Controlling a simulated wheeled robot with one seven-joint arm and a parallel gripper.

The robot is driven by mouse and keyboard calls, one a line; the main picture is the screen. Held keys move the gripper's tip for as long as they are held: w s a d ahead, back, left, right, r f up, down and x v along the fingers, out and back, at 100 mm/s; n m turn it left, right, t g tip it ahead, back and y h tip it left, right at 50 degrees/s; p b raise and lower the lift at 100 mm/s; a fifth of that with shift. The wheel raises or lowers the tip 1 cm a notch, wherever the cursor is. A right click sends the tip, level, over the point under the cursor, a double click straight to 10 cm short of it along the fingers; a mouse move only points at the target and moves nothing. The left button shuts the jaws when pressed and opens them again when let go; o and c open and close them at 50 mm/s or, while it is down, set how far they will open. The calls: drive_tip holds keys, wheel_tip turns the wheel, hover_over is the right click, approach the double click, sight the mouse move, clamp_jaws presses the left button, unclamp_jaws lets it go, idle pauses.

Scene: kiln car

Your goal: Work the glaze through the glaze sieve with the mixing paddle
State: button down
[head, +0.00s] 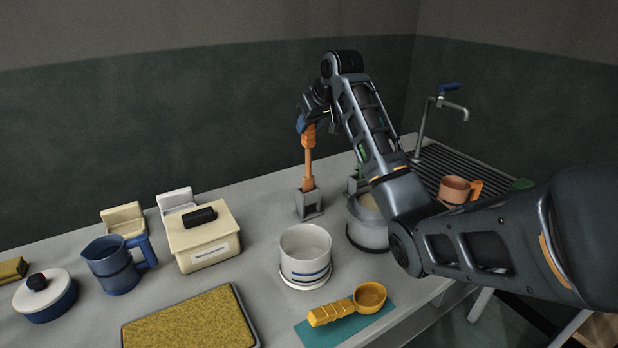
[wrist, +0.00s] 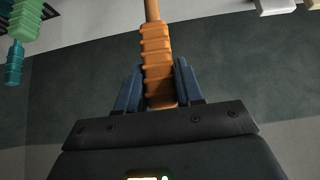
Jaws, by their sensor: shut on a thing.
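My gripper (head: 306,124) is shut on the ribbed orange handle of the mixing paddle (head: 308,158). In the wrist view the handle (wrist: 157,45) lies between the blue fingers of my gripper (wrist: 156,75). The paddle is upright, and its lower end is at a grey holder (head: 309,204); I cannot tell how deep it sits there. A round grey vessel (head: 366,235) with a pale inside stands right of the holder, partly hidden by my arm. A white tub (head: 305,243) with blue stripes stands in front. I cannot tell for sure which is the glaze sieve.
A yellow scoop (head: 345,308) lies on a teal mat (head: 312,334) at the front. A cream lidded box (head: 204,240), a blue jug (head: 108,265) and a tray (head: 245,330) stand left. An orange mug (head: 455,190) is by the sink tap (head: 423,130).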

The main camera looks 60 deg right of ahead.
drive_tip(key=shift+r+p, duration=1.05)
drive_tip(key=shift+r, duration=0.1)
drive_tip(key=shift+r, duration=1.7)
